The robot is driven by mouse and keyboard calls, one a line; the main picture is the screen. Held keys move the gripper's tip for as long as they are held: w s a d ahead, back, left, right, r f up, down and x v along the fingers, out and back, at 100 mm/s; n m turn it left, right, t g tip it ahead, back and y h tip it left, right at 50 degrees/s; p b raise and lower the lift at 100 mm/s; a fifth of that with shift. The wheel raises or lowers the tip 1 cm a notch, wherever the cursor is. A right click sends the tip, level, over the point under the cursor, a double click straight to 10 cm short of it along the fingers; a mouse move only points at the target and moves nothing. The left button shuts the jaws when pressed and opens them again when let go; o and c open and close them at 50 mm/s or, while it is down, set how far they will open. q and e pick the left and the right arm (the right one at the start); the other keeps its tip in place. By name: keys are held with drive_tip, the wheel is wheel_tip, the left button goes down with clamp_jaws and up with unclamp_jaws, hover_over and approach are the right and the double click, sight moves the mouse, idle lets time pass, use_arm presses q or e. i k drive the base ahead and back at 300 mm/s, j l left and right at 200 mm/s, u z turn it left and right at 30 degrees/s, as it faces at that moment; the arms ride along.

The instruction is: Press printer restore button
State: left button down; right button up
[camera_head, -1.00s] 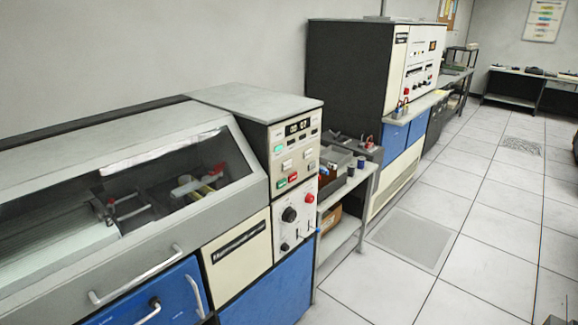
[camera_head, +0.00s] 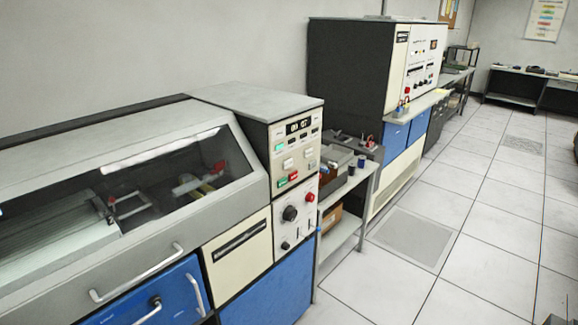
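The printer (camera_head: 236,135) stands at the left, a long grey machine with a dark sloped window and blue lower doors. Its control panel (camera_head: 306,143) faces right, with a small digital display (camera_head: 299,126) at the top. Below the display are several small buttons, among them a lit green one (camera_head: 278,148), a green one (camera_head: 282,182) and a red one (camera_head: 293,175). A lower white panel (camera_head: 291,222) carries a black knob (camera_head: 289,213) and a red round button (camera_head: 310,197). The labels are too small to read, so I cannot tell which is restore. Neither gripper is in view.
A grey side table (camera_head: 348,190) with bins stands just right of the printer. A tall dark cabinet (camera_head: 345,75) with a white panel stands behind it. A low table (camera_head: 515,100) is at the far right. The tiled floor (camera_head: 480,220) on the right is mostly clear.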

sight(288, 163)
drive_tip(key=i+l, duration=1.05)
drive_tip(key=i, duration=0.2)
drive_tip(key=k+l+z, duration=0.05)
